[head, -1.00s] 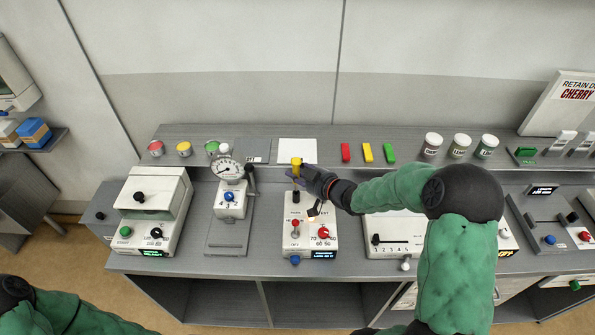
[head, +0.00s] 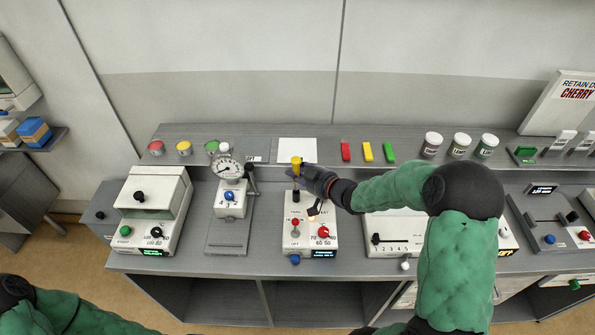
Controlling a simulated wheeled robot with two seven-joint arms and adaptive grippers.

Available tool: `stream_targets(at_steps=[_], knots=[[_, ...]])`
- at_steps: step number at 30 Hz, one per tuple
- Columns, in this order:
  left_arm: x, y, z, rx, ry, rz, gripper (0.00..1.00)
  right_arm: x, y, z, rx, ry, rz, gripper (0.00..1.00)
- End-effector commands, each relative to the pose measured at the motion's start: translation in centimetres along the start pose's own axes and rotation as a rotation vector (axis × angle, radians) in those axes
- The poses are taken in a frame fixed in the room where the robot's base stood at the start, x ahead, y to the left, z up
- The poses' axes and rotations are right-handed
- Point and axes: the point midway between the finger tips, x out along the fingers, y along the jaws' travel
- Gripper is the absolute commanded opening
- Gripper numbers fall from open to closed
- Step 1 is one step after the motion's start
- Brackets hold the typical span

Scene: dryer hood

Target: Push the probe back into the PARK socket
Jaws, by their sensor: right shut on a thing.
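The probe has a yellow head (head: 296,162) and stands upright above a black socket (head: 296,195) at the back left of a white unit (head: 291,243). My right gripper (head: 297,180) is shut on the probe just below its yellow head. The gripper hides part of the probe's shaft, so I cannot tell how deep the tip sits in the socket. The lettering beside the socket is too small to read. My left arm (head: 50,315) shows only at the lower left; its gripper is out of view.
The white unit carries a red-tipped switch (head: 295,222), a red knob (head: 323,232) and a blue button (head: 295,259). A dial gauge (head: 228,170) stands to the left. A white slider unit (head: 390,240) lies under my right forearm. Jars and colored blocks line the back shelf.

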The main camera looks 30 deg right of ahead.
Motion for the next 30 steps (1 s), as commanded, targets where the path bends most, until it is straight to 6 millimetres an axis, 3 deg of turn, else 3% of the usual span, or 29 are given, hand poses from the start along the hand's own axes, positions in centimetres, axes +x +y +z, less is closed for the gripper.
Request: stream_targets(at_steps=[30], knots=[[0.68,-0.24,-0.02,0.000,0.000,0.000,0.00,0.27,-0.02,0.82,0.000,0.000,0.000,0.00]])
